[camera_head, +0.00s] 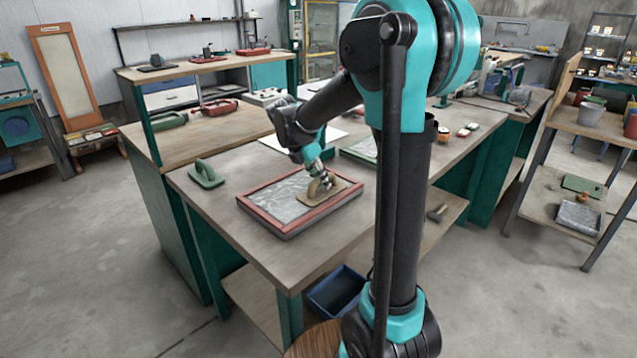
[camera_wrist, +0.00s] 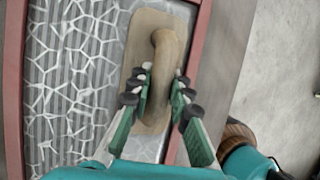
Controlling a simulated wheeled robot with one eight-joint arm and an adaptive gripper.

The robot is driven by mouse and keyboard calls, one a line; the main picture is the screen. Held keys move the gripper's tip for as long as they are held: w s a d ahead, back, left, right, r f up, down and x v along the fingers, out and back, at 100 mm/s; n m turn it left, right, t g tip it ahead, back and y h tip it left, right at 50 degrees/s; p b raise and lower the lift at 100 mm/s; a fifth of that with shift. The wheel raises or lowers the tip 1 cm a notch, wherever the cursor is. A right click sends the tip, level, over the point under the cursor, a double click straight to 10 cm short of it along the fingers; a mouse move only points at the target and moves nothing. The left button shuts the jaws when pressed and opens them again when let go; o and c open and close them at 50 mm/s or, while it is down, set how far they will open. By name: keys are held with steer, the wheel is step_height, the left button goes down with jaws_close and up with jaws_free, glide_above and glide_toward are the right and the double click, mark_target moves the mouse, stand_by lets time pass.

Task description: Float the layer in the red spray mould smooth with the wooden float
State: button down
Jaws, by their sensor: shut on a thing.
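The red spray mould (camera_head: 262,221) lies flat on the wooden workbench, a shallow tray with a red rim and a grey layer (camera_head: 283,198) inside. In the wrist view the layer (camera_wrist: 75,75) shows a white web of lines over grey stripes. The wooden float (camera_head: 337,190) lies over the right part of the mould. In the wrist view its board (camera_wrist: 145,30) sits along the inner side of the red rim (camera_wrist: 198,45). My gripper (camera_wrist: 163,82) is shut on the float's handle, fingers on either side of it. Whether the board touches the layer cannot be told.
A green float (camera_head: 206,173) stands on the workbench (camera_head: 200,205) left of the mould. A pale sheet and a green-edged panel (camera_head: 360,150) lie behind.

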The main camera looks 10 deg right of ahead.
steer(key=shift+w+d, duration=0.5)
steer(key=shift+d, duration=0.25)
steer(key=shift+r, duration=0.1)
steer(key=shift+r, duration=0.1)
steer(key=shift+r, duration=3.4)
